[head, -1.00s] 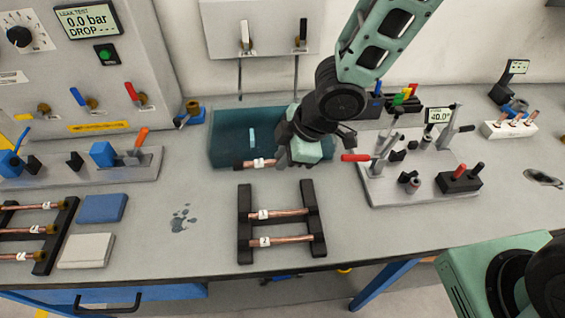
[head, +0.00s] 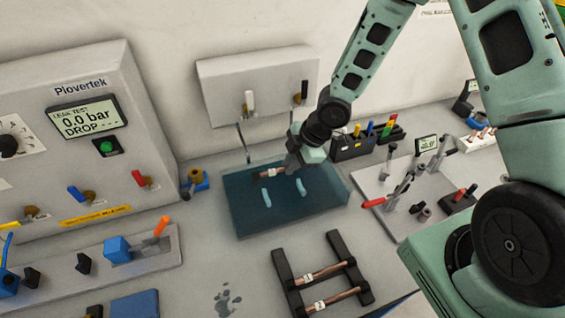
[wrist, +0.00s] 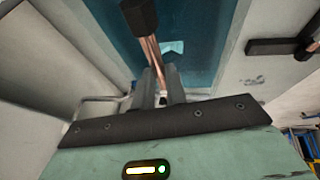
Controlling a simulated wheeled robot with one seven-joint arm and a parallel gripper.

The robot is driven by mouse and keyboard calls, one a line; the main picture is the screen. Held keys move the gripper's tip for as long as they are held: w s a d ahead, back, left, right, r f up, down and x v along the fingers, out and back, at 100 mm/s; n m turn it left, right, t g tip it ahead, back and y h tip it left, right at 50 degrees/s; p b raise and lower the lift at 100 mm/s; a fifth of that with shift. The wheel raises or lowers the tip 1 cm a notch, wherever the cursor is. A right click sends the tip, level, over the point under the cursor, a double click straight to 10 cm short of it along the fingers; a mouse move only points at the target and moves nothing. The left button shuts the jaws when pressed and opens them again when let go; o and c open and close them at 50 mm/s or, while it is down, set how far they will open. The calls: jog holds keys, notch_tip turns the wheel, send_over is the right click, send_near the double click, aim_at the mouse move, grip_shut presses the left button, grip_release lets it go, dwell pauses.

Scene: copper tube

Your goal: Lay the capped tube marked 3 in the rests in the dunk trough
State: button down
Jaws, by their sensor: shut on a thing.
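The dunk trough (head: 238,222) is a dark blue-green basin with two pale blue rests, a left one (head: 266,198) and a right one (head: 301,187). My gripper (head: 291,168) is shut on a copper tube (head: 268,174) with a dark capped end and a white tag; its number is too small to read. The tube is over the trough, farther back than the rests, apart from them as far as I can tell. In the wrist view the tube (wrist: 152,48) runs out from between the fingers to a black cap (wrist: 138,16). The fingers hide part of it.
Two tagged tubes lie on a black rack (head: 291,284) in front of the trough. A clamp plate with a red handle (head: 373,202) stands to the right. A wall box with two levers (head: 255,85) hangs behind. The leak tester (head: 85,150) stands left.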

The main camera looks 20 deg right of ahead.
jog(key=shift+w, duration=0.15)
dwell(0.3)
notch_tip(320, 180, down, 9)
jog(key=b, duration=0.8)
jog(key=shift+f, duration=0.2)
jog(key=shift+f, duration=0.3)
dwell(0.4)
jog(key=c, duration=1.3)
grip_release()
jog(key=shift+c, duration=0.2)
jog(key=p+v, duration=0.5)
jog(key=v, duration=1.2)
jog(key=shift+r+p, duration=0.25)
jog(key=shift+p, duration=0.15)
